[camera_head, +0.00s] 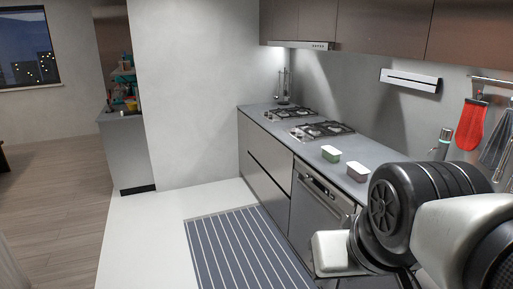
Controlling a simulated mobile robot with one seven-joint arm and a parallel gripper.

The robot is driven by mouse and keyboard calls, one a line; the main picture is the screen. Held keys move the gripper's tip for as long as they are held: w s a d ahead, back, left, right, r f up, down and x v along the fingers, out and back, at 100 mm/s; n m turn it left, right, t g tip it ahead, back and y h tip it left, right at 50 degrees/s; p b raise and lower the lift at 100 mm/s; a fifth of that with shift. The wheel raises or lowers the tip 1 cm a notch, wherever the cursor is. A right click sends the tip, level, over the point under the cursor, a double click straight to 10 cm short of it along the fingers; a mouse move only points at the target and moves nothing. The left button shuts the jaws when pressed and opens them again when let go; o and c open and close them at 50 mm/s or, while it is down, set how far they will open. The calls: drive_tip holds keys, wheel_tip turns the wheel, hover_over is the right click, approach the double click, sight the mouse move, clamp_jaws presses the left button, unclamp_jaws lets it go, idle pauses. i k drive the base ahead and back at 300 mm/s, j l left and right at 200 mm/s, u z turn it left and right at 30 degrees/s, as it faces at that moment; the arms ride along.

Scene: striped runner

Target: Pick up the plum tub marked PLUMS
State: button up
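Two small tubs with pale lids stand on the counter, right of the hob. The nearer one has a pinkish-purple body (357,171); the other is a green tub (331,153) just behind and left of it. Any lettering is too small to read. The plum-coloured tub stands upright, with nothing touching it. My arm fills the lower right, and its dark, rounded link is close to the plum-coloured tub in the picture. A white block at the arm's lower end may be part of my gripper. I cannot make out fingers or anything held.
The grey counter (379,152) runs along the right wall, with two gas hobs (321,130) farther back. A green-and-grey bottle (442,145) stands near the wall. A red mitt (471,125) hangs from a rail. A striped runner (235,248) lies on clear floor before the oven.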

sight(360, 174)
drive_tip(key=i+z, duration=0.2)
drive_tip(key=i, duration=0.3)
drive_tip(key=i+j+z, duration=0.2)
drive_tip(key=i, duration=0.25)
drive_tip(key=i+j+z, duration=0.2)
drive_tip(key=i, duration=0.25)
drive_tip(key=i+j+z, duration=0.2)
drive_tip(key=z, duration=0.15)
drive_tip(key=i+j+z, duration=0.8)
drive_tip(key=j, duration=0.15)
drive_tip(key=i+j+z, duration=0.2)
drive_tip(key=k+j, duration=0.1)
